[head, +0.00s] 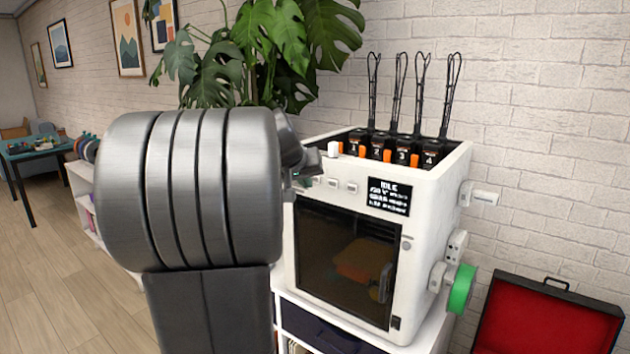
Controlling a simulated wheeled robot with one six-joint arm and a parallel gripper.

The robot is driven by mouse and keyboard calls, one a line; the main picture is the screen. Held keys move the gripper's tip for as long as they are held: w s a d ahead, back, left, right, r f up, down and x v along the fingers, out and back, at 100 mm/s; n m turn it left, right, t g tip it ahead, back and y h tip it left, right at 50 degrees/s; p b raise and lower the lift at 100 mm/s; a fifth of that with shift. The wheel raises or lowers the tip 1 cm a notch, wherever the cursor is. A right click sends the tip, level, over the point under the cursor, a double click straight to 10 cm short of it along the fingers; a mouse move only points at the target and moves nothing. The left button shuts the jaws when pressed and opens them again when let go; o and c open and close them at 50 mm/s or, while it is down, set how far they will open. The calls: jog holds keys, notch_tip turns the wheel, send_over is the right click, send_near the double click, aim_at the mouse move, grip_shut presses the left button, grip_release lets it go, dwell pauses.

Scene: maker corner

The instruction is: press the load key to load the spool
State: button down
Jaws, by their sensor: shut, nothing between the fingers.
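A white printer (430,195) stands on a white cabinet. Its dark display (389,197) reads "IDLE" above smaller lines I cannot read clearly. A row of small pale keys (350,187) runs along the upper front, left of the display; their labels are too small to read, so I cannot tell which is the load key. A green spool (462,290) hangs on the printer's right side. My gripper (299,181) is shut and empty at the left end of the key row, mostly hidden behind my arm. I cannot tell whether it touches a key.
Several numbered black units with orange tabs (388,155) and tall black loops sit in the printer's top. A large plant (285,45) stands behind. An open red-lined case (545,318) lies at the lower right. A low white shelf (88,205) stands left, with open floor before it.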

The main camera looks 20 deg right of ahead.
jog(key=shift+d, duration=0.1)
jog(key=shift+w+d, duration=0.25)
jog(key=shift+w+d+p, duration=0.25)
jog(key=shift+p, duration=0.05)
dwell(0.8)
jog(key=shift+s+a, duration=0.1)
jog(key=shift+s+a+b, duration=0.4)
jog(key=shift+a, duration=0.1)
jog(key=shift+a, duration=0.1)
dwell(0.3)
jog(key=s+a+b, duration=0.2)
jog(key=s+a, duration=0.1)
jog(key=shift+a, duration=0.35)
